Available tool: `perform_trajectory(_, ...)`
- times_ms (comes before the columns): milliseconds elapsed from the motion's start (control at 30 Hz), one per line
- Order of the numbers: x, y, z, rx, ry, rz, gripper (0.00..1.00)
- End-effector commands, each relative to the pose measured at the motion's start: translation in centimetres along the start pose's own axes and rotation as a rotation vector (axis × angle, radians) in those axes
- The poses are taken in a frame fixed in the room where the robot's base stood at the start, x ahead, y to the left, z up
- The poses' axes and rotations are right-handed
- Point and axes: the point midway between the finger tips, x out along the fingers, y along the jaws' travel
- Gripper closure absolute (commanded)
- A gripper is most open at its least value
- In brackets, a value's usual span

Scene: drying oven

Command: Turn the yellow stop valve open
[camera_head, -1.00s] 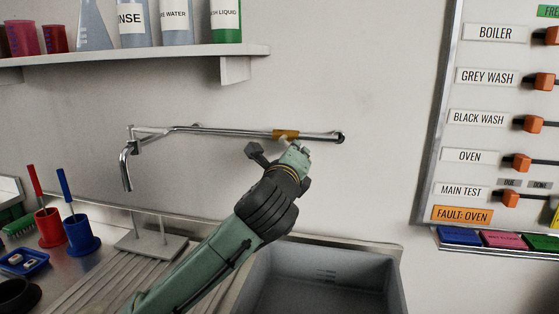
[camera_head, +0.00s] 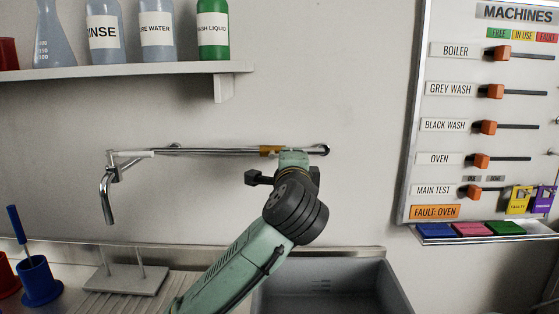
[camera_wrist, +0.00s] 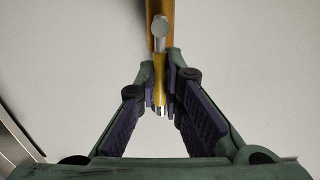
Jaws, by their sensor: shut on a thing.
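The yellow stop valve (camera_head: 269,151) sits on a thin metal wall pipe (camera_head: 220,152), near its right end. In the head view my gripper (camera_head: 293,160) is just below and right of the valve body, and my wrist hides the fingers. In the wrist view my gripper (camera_wrist: 162,78) is shut on the valve's narrow yellow handle (camera_wrist: 159,88), with one finger on each side. A round metal end (camera_wrist: 160,28) and the orange-yellow valve body (camera_wrist: 158,8) show beyond the fingertips.
A grey sink (camera_head: 330,288) lies below my arm. The pipe's spout (camera_head: 107,205) hangs at the left. A shelf (camera_head: 130,70) with bottles is above. A machine status board (camera_head: 412,150) is on the wall to the right. The wall between is clear.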

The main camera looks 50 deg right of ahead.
Motion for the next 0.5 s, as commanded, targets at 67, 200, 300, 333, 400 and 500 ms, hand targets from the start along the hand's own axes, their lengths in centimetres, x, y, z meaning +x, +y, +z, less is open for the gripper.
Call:
perform_trajectory(67, -0.15, -0.03, -0.28, -0.017, -0.001, 0.001, 1.00)
perform_trajectory(200, -0.28, -0.08, -0.46, -0.032, -0.003, 0.002, 1.00)
perform_trajectory(300, -0.30, -0.10, -0.47, -0.036, -0.004, 0.002, 1.00)
perform_trajectory(333, -0.30, -0.10, -0.47, -0.036, -0.004, 0.002, 1.00)
perform_trajectory(400, -0.30, -0.11, -0.46, -0.036, -0.004, 0.002, 1.00)
perform_trajectory(500, -0.29, -0.11, -0.45, -0.036, -0.004, 0.001, 1.00)
